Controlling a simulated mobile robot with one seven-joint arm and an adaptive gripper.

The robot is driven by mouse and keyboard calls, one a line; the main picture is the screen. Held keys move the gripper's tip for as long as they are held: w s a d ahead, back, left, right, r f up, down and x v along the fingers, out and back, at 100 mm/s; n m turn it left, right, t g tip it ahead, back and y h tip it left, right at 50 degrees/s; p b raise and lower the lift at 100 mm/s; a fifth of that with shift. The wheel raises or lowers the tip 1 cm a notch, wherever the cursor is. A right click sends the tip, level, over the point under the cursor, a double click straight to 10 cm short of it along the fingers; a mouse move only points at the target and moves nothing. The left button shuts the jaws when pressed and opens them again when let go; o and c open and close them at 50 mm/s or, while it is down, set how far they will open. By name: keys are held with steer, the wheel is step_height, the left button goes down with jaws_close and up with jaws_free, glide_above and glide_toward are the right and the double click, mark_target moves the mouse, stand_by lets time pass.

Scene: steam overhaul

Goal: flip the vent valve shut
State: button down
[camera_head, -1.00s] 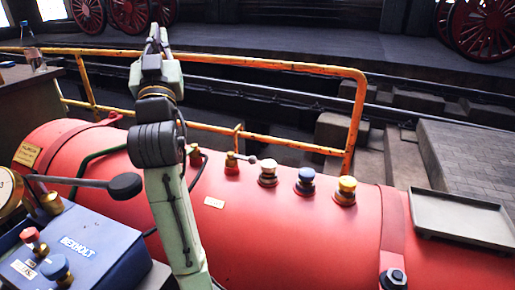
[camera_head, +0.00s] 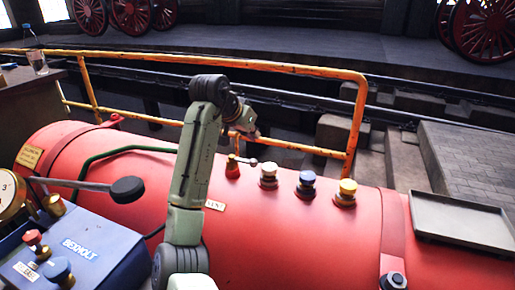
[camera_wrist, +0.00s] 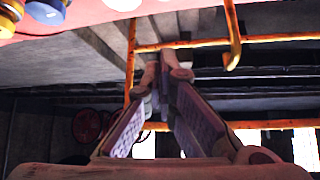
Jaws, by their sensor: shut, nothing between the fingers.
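The vent valve (camera_head: 233,170) appears to be the small fitting with a red base on top of the red boiler (camera_head: 290,225). Its short lever ends in a grey knob and sticks out to the right, roughly level. A small plate (camera_head: 214,205) lies in front of it, its lettering hard to read. My gripper (camera_head: 250,131) is above and behind the valve, near the orange railing, apart from the lever as far as I can tell. In the wrist view my gripper (camera_wrist: 164,62) has its fingertips together with nothing between them. The valve is not clearly visible there.
White (camera_head: 268,178), blue (camera_head: 306,183) and yellow (camera_head: 346,192) capped fittings stand right of the valve. An orange railing (camera_head: 310,69) runs behind. A grey tray (camera_head: 462,218) sits at right. A blue box (camera_head: 85,250) and black-knobbed lever (camera_head: 127,189) are at left.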

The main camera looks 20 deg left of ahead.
mark_target(243, 160)
step_height(243, 160, down, 8)
steer(key=w+p, duration=0.2)
steer(key=shift+w+d, duration=0.3)
steer(key=shift+d, duration=0.05)
steer(key=shift+p, duration=0.35)
